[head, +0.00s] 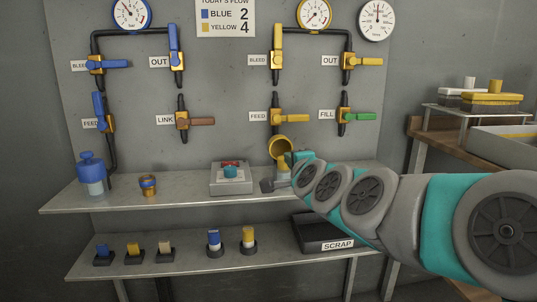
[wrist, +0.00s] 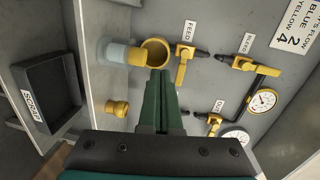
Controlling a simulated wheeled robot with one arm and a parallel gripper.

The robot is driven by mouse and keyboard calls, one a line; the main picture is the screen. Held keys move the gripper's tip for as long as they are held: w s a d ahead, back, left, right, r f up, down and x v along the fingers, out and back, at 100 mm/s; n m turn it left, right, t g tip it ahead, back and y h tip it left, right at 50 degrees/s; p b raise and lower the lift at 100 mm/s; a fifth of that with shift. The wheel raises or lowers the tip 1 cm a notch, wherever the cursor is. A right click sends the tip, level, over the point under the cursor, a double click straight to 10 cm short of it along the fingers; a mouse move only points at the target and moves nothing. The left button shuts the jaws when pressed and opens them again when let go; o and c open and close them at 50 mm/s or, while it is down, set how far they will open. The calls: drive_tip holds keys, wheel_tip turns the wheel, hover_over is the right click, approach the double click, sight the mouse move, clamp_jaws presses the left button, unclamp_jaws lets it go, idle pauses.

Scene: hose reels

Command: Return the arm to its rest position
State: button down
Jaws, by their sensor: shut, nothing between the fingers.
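My arm reaches in from the right edge of the head view, its teal and grey links stretched across the right end of the upper shelf (head: 330,181). My gripper (head: 268,185) is at that shelf, partly hidden by my own wrist, in front of a yellow-topped container (head: 279,147). In the wrist view my gripper (wrist: 160,78) has its dark green fingers together, with nothing held. The fingertips appear just below the container's round yellow opening (wrist: 155,52). Whether they touch it cannot be told.
A yellow fitting (wrist: 117,108) stands on the shelf near my fingers. The panel carries yellow FEED (head: 276,120) and green FILL (head: 358,117) valves. A grey box with a button (head: 231,184) is left of my gripper. The SCRAP tray (head: 322,232) lies below; a bench (head: 433,140) is right.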

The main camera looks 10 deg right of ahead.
drive_tip(key=s+a+f+n+g+y, duration=0.1)
drive_tip(key=s+a+f+n+g, duration=0.35)
drive_tip(key=s+f, duration=0.4)
drive_tip(key=s+a+f+n+g+y, duration=0.1)
drive_tip(key=s+a+f+n+g, duration=0.25)
drive_tip(key=s+f+n, duration=0.45)
drive_tip(key=s+d+f+n+g+h, duration=0.1)
drive_tip(key=s+d+f+g, duration=0.1)
drive_tip(key=s, duration=0.6)
drive_tip(key=s+d+f+n+g+h, duration=0.1)
drive_tip(key=s+d+f+n+g, duration=0.1)
drive_tip(key=s, duration=0.7)
drive_tip(key=s+d+f+n+g, duration=0.1)
drive_tip(key=s+d+f+g, duration=0.3)
drive_tip(key=s+f+g, duration=0.2)
drive_tip(key=shift+s+f+h, duration=0.3)
drive_tip(key=shift+s+h, duration=0.1)
drive_tip(key=shift+s, duration=0.75)
